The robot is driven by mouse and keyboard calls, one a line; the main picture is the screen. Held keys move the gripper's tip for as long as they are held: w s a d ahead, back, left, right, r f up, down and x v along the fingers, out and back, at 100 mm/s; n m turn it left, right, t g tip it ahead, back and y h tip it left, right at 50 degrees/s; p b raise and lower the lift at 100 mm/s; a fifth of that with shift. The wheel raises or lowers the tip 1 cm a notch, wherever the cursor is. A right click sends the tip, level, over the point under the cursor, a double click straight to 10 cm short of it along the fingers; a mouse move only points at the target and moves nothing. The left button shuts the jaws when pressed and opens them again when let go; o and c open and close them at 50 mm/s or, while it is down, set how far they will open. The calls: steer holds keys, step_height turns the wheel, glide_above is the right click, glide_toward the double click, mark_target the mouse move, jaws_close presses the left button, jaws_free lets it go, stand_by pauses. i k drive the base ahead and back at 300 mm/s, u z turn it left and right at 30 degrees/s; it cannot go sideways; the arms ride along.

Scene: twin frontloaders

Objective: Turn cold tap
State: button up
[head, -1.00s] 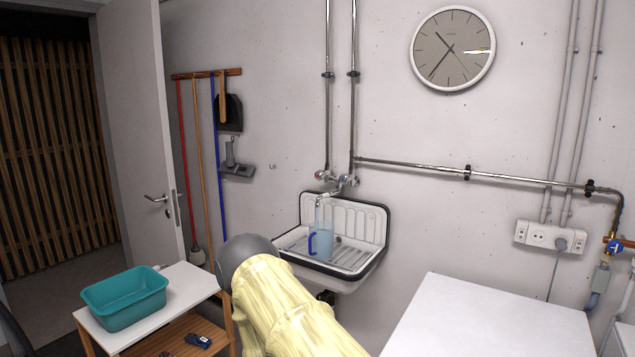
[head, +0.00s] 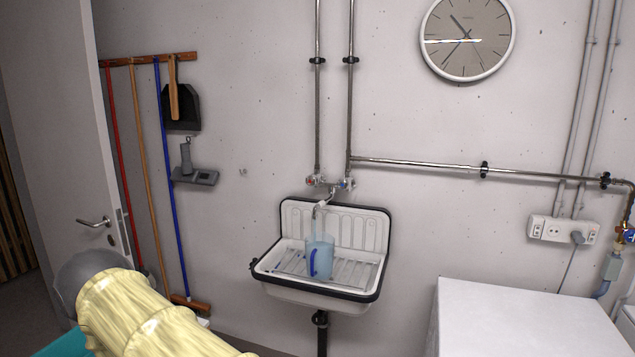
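The wall tap (head: 329,190) sits above the sink, with two knobs on the pipes. The cold tap knob (head: 346,183) has a blue mark and is on the right; the hot knob (head: 312,181) has a red mark and is on the left. The spout points down over the sink. A pale bluish vertical streak, which looks like water, runs from the spout toward a light-blue jug (head: 323,261) with a dark blue handle, standing upright in the sink. My gripper is not in view. Part of my yellow-sleeved arm with a grey end shows at lower left, well apart from the tap.
The white sink (head: 336,218) has a dark rim and a drain pipe below. A white-topped surface (head: 530,310) stands at right. Brooms (head: 170,190) hang at left near an open door (head: 60,130). A teal basin (head: 62,343) is partly hidden behind my arm. Floor shows under the sink.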

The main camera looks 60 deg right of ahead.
mark_target(343, 184)
steer(key=z, duration=0.5)
steer(key=i, duration=1)
steer(key=z, duration=0.85)
